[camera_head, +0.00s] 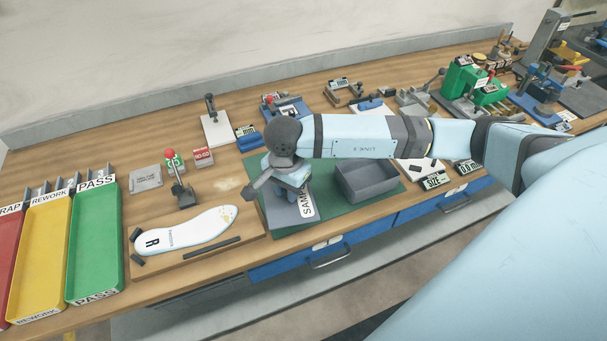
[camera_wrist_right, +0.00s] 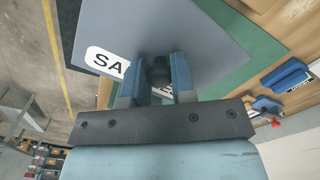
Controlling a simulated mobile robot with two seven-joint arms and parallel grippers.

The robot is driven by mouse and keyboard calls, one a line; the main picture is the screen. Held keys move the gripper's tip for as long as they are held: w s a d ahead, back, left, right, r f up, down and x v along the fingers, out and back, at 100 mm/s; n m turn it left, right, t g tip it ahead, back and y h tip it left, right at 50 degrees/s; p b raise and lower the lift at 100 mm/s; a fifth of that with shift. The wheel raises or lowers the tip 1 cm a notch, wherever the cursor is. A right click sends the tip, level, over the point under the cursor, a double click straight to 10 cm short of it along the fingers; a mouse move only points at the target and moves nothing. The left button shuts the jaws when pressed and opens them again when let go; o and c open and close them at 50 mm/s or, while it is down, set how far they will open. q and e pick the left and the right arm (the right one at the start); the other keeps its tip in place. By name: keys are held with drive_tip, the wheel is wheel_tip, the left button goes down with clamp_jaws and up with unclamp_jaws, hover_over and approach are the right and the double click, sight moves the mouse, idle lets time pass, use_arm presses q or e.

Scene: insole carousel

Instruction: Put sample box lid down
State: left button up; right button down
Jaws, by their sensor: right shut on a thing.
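The sample box lid (camera_head: 279,211) is a flat grey panel with a white label that starts "SAM". It is over the left part of the green mat (camera_head: 331,219), below my right gripper (camera_head: 291,187). The right wrist view shows the lid (camera_wrist_right: 200,40) close up, with my right gripper (camera_wrist_right: 155,80) shut on its dark round knob (camera_wrist_right: 158,70). I cannot tell whether the lid touches the mat. The open grey sample box (camera_head: 367,181) stands on the mat to the right of the lid. My left gripper is not in view.
A white insole (camera_head: 187,231) marked R lies on a wooden board left of the mat. Green PASS (camera_head: 95,245) and yellow REWORK (camera_head: 40,260) trays stand at far left. Several fixtures line the bench's back. A blue drawer front (camera_head: 290,264) is below the bench edge.

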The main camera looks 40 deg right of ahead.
drive_tip(key=r+m+b, duration=0.1)
drive_tip(key=m, duration=0.3)
drive_tip(key=w+d+r+m+b, duration=0.1)
drive_tip(key=m+b, duration=0.1)
drive_tip(key=m, duration=0.2)
drive_tip(key=w+r+m+b, duration=0.1)
drive_tip(key=m, duration=0.4)
drive_tip(key=shift+w+d+r, duration=0.2)
drive_tip(key=shift+d+r, duration=0.1)
drive_tip(key=shift+d, duration=0.1)
drive_tip(key=d+r+m+b, duration=0.2)
drive_tip(key=r+m+b, duration=0.15)
drive_tip(key=m, duration=0.75)
drive_tip(key=d+r+m+b, duration=0.1)
drive_tip(key=r+m+b, duration=0.25)
drive_tip(key=m, duration=0.65)
wheel_tip(320, 180, down, 15)
drive_tip(key=shift+f+b, duration=0.2)
drive_tip(key=shift+b, duration=0.35)
drive_tip(key=shift+f, duration=2.3)
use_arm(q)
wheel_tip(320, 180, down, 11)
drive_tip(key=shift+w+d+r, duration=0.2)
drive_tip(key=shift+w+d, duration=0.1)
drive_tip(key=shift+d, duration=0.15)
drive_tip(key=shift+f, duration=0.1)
use_arm(e)
drive_tip(key=shift+f, duration=0.1)
